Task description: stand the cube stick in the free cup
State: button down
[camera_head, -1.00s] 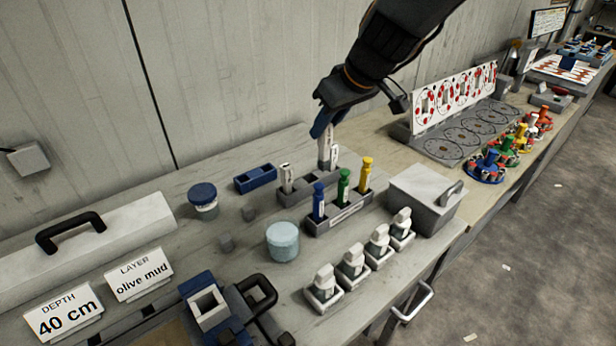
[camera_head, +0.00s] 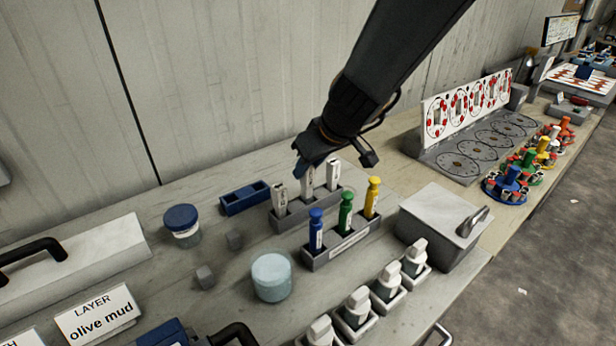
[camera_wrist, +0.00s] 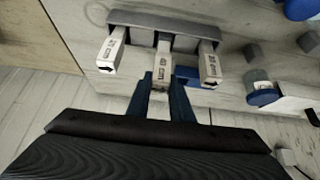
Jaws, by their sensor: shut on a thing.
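The cube stick (camera_head: 307,185) is a white, square stick with dark print on its side. My gripper (camera_head: 308,170) is shut on its upper part. The stick is upright at the middle cup of a grey three-cup rack (camera_head: 290,222), and its lower end seems to be inside that cup. In the wrist view the stick (camera_wrist: 162,62) shows between my two blue fingers (camera_wrist: 163,88). Similar white sticks stand in the left cup (camera_head: 280,198) and right cup (camera_head: 333,174) of the rack. The bottom of the held stick is hidden.
A front rack (camera_head: 320,258) holds blue, green and yellow pegs close before the grey rack. A blue block with openings (camera_head: 245,199) and a blue-lidded jar (camera_head: 182,222) are to the left. A grey box (camera_head: 440,226) stands to the right.

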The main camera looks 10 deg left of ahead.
jog(key=shift+f, duration=0.95)
jog(key=shift+f+b, duration=0.15)
jog(key=shift+b, duration=0.3)
jog(key=c, duration=1.6)
grip_release()
jog(key=shift+r+p, duration=0.25)
jog(key=shift+p, duration=0.1)
jog(key=v, duration=1.1)
jog(key=shift+d+r+p, duration=0.25)
jog(key=shift+r+p, duration=0.1)
jog(key=shift+p, duration=0.05)
